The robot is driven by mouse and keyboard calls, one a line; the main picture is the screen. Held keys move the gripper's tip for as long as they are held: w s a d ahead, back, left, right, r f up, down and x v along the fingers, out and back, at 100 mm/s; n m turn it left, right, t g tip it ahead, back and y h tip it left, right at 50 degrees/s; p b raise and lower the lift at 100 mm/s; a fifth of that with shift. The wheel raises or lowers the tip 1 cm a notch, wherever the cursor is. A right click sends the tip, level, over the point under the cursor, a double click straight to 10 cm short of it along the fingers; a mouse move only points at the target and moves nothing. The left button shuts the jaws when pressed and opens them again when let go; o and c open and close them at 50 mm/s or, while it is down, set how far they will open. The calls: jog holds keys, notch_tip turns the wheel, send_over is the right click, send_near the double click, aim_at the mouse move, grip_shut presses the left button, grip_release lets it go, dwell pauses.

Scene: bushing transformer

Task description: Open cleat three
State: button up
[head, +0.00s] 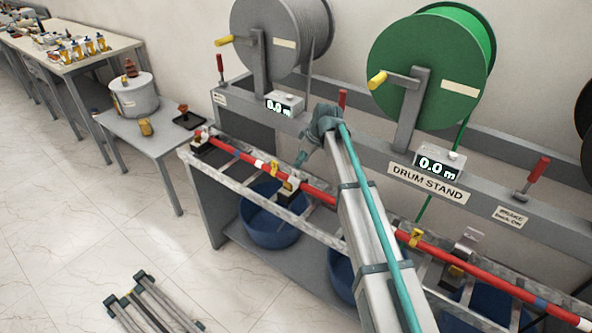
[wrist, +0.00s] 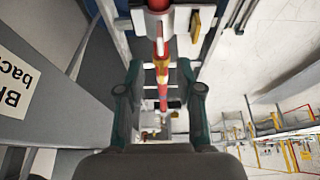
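A red cable (head: 320,192) lies along a grey ladder-like rack (head: 232,172) in front of the drum stand. Black-based cleats sit along it: one at the left end (head: 201,141), one near the middle (head: 288,190) and one at the right with a raised metal flap (head: 467,243). I cannot read which is cleat three. Nothing appears held.
A grey drum (head: 280,35) and a green drum (head: 425,70) stand behind the rack. Red brake levers (head: 538,170) rise from the stand beam. Blue bins (head: 268,225) are under the rack. A small table (head: 160,160) stands left. Floor in front is mostly clear, with metal bars (head: 150,305).

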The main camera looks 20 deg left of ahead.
aim_at(296, 171)
jog(key=p+x, duration=0.2)
jog(key=x, duration=0.5)
jog(key=shift+a+f, duration=0.1)
jog(key=shift+f, duration=0.1)
grip_shut()
